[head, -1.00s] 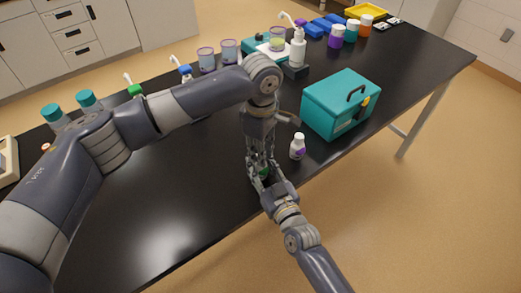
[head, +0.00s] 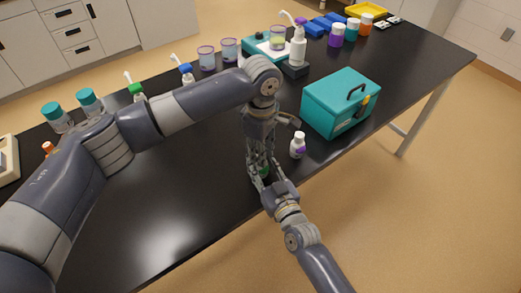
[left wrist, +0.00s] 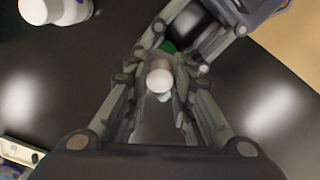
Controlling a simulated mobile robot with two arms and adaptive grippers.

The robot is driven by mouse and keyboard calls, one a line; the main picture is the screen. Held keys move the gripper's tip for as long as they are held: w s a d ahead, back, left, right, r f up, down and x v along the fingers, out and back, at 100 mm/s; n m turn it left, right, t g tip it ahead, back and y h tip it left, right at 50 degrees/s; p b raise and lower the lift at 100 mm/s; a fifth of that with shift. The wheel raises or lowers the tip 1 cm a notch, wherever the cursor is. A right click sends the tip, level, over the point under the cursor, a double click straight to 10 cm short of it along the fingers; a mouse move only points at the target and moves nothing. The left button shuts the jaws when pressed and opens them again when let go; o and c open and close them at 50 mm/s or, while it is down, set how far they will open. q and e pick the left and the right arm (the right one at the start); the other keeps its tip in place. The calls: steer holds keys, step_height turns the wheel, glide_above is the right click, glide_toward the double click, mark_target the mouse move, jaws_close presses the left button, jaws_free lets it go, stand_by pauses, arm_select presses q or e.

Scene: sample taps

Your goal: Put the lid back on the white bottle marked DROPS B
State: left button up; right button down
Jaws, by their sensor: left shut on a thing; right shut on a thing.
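A small bottle with a green part (head: 264,172) is near the table's front edge, mostly hidden by both grippers. My right gripper (head: 266,184) reaches in from the front and is shut on it. My left gripper (head: 259,163) points down just above and is shut on a small white round lid (left wrist: 160,76), which shows between its fingers in the left wrist view. The green part also shows there (left wrist: 168,47). I cannot tell whether the lid touches the bottle. No DROPS B marking is readable. Another white bottle, with a purple label (head: 297,146), stands upright to the right.
A teal box with a handle (head: 340,103) stands right of the grippers. A white pump bottle (head: 298,48), clear cups (head: 206,58) and several jars (head: 336,36) stand along the back. Teal-capped bottles (head: 88,100) are at left. The front left tabletop (head: 120,215) is clear.

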arm_select(q)
steer(key=shift+a+f, duration=0.15)
steer(key=shift+f, duration=0.4)
steer(key=shift+r, duration=0.4)
steer(key=shift+r, duration=0.6)
stand_by(0.7)
